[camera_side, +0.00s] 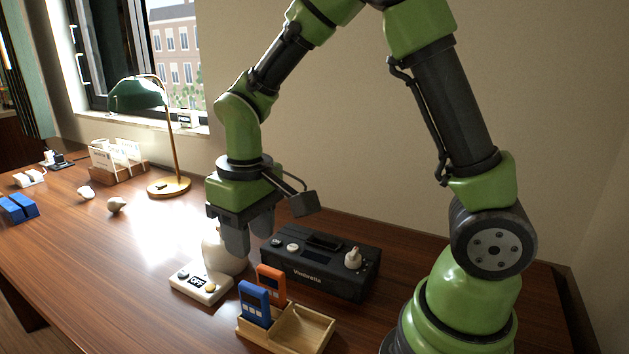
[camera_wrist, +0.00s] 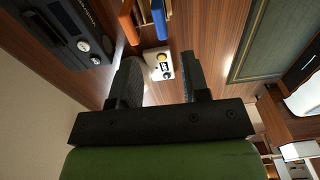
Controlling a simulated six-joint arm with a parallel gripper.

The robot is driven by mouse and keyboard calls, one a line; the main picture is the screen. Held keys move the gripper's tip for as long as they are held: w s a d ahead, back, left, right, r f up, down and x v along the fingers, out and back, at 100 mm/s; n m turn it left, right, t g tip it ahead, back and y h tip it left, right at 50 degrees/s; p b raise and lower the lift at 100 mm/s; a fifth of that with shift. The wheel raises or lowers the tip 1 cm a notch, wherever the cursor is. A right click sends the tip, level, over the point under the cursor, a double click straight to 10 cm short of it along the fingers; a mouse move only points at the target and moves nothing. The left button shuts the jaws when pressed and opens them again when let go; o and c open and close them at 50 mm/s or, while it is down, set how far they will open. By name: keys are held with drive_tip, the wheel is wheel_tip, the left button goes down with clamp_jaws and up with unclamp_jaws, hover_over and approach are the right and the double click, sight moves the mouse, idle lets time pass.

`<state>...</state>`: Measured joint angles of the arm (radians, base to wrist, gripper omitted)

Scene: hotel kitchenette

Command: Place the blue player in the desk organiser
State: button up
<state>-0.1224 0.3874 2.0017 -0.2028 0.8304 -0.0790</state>
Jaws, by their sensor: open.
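The blue player (camera_side: 255,303) stands upright at the left end of the light wooden desk organiser (camera_side: 302,328), with its lower edge apparently behind the organiser's wall. An orange player (camera_side: 271,284) stands close behind it. In the wrist view, the blue player (camera_wrist: 158,18) and orange player (camera_wrist: 128,22) show at the top edge, partly cut off. My gripper (camera_side: 249,250) points down, open and empty, above and behind the players, apart from them. Its two fingers (camera_wrist: 160,78) are spread in the wrist view, with a white device visible beyond them.
The white device (camera_side: 201,284) lies left of the organiser, before a rounded white object (camera_side: 222,256) partly hidden by my gripper. A black radio-like box (camera_side: 320,265) stands behind the organiser. A green lamp (camera_side: 168,187) and blue blocks (camera_side: 18,208) are farther left.

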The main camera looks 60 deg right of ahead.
drive_tip(key=s+r+m+t+y, duration=0.1)
drive_tip(key=s+r+m+t, duration=0.2)
drive_tip(key=s+r, duration=1)
drive_tip(key=d+t, duration=0.1)
drive_tip(key=t, duration=0.2)
drive_tip(key=shift+s+m+t+y, duration=0.35)
drive_tip(key=shift+m+t+y, duration=0.05)
